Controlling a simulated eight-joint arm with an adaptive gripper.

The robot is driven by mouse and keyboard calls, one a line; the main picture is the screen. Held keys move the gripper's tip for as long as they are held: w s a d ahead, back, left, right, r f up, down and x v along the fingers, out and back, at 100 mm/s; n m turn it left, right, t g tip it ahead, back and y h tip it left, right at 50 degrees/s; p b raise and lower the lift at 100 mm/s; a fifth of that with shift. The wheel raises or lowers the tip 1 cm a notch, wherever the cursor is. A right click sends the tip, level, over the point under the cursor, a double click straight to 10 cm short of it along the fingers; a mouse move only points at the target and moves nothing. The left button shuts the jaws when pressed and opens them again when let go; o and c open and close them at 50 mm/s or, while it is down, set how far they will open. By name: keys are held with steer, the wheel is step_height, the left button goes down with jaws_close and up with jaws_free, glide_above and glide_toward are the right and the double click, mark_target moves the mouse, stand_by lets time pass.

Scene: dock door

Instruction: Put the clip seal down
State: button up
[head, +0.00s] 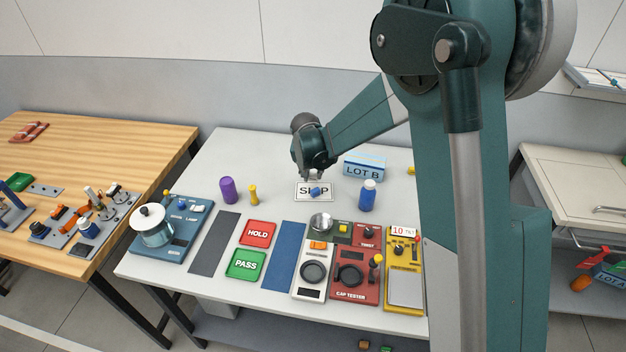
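A small blue piece (315,192), which may be the clip seal, shows against the white card lettered SHIP (301,195) and covers part of its lettering. My gripper (315,176) points down just above and behind this piece, over the middle of the white table. The fingers are small and partly hidden by the wrist. I cannot tell whether they are open or shut, or whether the piece is between them or lies on the card.
A blue LOT B box (364,167) and a blue bottle (367,196) stand to the right. A purple cylinder (228,190) and yellow peg (253,195) stand left. HOLD (257,234) and PASS (246,264) trays and test devices line the front. The back left tabletop is clear.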

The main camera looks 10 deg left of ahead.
mark_target(313, 177)
steer(key=shift+f, duration=1.65)
steer(key=shift+f, duration=0.15)
steer(key=o, duration=0.6)
steer(key=shift+p+v, duration=0.3)
steer(key=shift+v, duration=5.85)
steer(key=shift+w, duration=0.1)
steer(key=shift+d, duration=0.1)
